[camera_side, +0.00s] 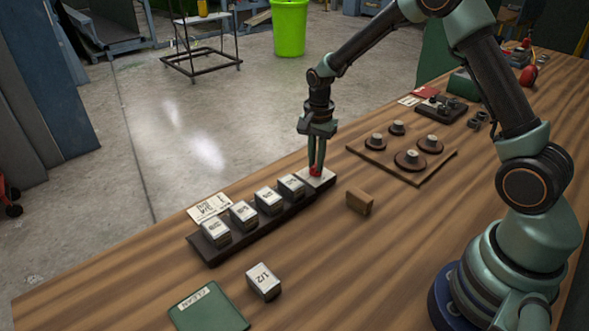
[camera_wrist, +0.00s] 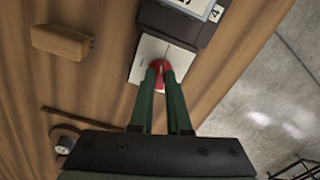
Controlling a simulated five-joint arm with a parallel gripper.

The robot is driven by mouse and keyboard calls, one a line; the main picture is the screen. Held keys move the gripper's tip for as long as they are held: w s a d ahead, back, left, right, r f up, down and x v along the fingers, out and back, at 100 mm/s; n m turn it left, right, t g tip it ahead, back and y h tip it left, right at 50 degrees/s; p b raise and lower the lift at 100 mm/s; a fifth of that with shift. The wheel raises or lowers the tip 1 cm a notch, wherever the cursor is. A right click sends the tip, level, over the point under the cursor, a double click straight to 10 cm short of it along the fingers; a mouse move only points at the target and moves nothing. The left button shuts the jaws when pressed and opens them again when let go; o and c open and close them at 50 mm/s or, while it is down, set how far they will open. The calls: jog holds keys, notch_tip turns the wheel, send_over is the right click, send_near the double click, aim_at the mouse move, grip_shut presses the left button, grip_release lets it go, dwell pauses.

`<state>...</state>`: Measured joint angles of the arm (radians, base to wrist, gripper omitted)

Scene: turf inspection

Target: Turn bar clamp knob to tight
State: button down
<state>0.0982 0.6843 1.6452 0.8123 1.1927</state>
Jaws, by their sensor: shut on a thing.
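A small red knob (camera_side: 316,170) sits on a pale plate (camera_side: 325,182) at the far end of a dark rail on the workbench. My gripper (camera_side: 317,167) points straight down over the plate, its two green fingers shut on the red knob. In the wrist view the red knob (camera_wrist: 158,66) shows between and just beyond the fingertips (camera_wrist: 159,72), on the pale plate (camera_wrist: 142,65). The fingers hide part of the knob, and I cannot tell how far it is turned.
Several labelled blocks (camera_side: 244,214) stand in a row on the dark rail (camera_side: 212,258). A "1/2" block (camera_side: 263,281) and a green "CLEAN" mat (camera_side: 207,309) lie nearer. A brown wooden block (camera_side: 359,201) is right of the plate; a board (camera_side: 425,177) with round pieces is behind it.

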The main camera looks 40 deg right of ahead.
jog(key=shift+m, duration=1.4)
jog(key=c, duration=0.9)
grip_release()
jog(key=shift+r, duration=0.15)
notch_tip(320, 180, up, 12)
jog(key=shift+f, duration=0.1)
